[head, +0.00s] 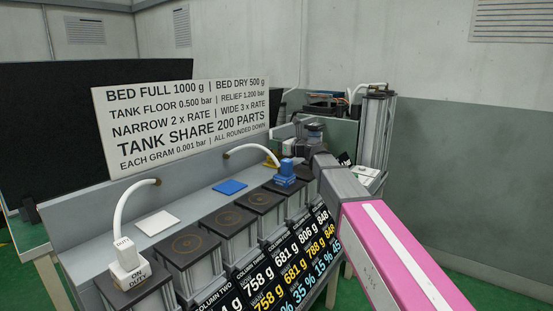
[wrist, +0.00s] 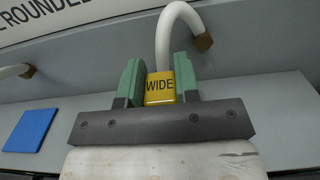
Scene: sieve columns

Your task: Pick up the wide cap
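The wide cap (wrist: 159,90) is a yellow block lettered WIDE, with a white hose rising from its top and bending over to a brown fitting on the back wall. In the wrist view my gripper (wrist: 159,80) has one green finger on each side of the cap, both close against its sides with no clear gap. The cap's underside is hidden behind the gripper's dark palm, so I cannot tell if it touches the ledge. In the head view my arm hides the fingers, and I cannot make out the cap's lettering.
A blue cap (head: 286,173) stands on one column; a white cap (head: 127,256) stands on the nearest column. A blue pad (head: 230,187) and a white pad (head: 157,223) lie on the grey ledge. A lettered sign (head: 185,115) stands behind. Another hose fitting (wrist: 28,72) is left of my gripper.

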